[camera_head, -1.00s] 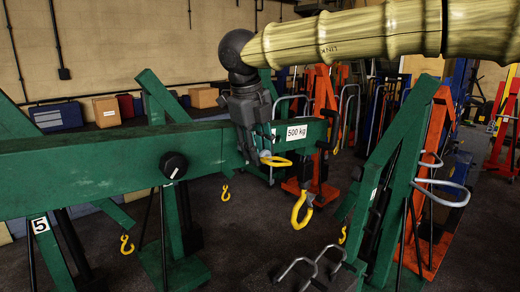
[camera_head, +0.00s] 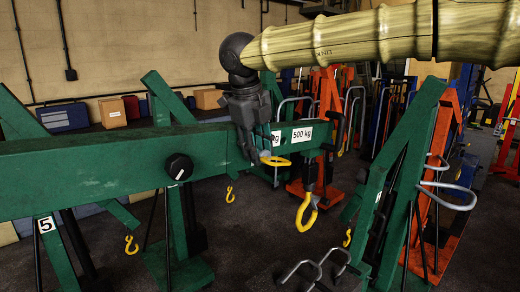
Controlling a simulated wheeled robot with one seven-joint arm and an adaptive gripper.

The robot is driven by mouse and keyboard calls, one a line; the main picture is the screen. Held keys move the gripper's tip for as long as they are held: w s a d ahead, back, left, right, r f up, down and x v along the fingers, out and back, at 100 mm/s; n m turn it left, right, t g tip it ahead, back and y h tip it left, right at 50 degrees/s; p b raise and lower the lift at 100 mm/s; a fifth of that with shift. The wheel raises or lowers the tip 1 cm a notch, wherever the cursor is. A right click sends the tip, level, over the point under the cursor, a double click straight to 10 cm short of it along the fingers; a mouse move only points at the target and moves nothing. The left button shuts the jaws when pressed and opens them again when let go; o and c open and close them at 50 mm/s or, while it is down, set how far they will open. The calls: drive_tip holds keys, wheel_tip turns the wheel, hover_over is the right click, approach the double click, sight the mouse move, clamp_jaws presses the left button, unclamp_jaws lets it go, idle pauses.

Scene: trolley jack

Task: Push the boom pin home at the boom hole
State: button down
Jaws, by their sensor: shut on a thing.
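The green boom (camera_head: 90,172) runs across the view from the left to a tip with a 500 kg label (camera_head: 302,134). My gripper (camera_head: 256,158) is at the near side of the boom, just left of that label, pointing down. It is shut on what looks like the boom pin, whose yellow ring handle (camera_head: 276,161) sticks out to the right of the fingers. The pin's shank and the boom hole are hidden by my gripper, so I cannot tell how far in the pin sits.
A black knob (camera_head: 178,167) is on the boom's side. A yellow hook (camera_head: 305,213) hangs below the tip. Green uprights (camera_head: 405,170) and an orange jack (camera_head: 445,190) stand at the right. Boxes line the back wall. Dark floor shows beneath the boom.

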drive_tip(key=shift+w+a, duration=0.7)
drive_tip(key=shift+a, duration=0.05)
idle(0.3)
drive_tip(key=c, duration=1.1)
unclamp_jaws()
drive_tip(key=shift+o, duration=0.2)
drive_tip(key=v, duration=1.2)
drive_tip(key=shift+d, duration=0.1)
drive_tip(key=shift+c, duration=0.3)
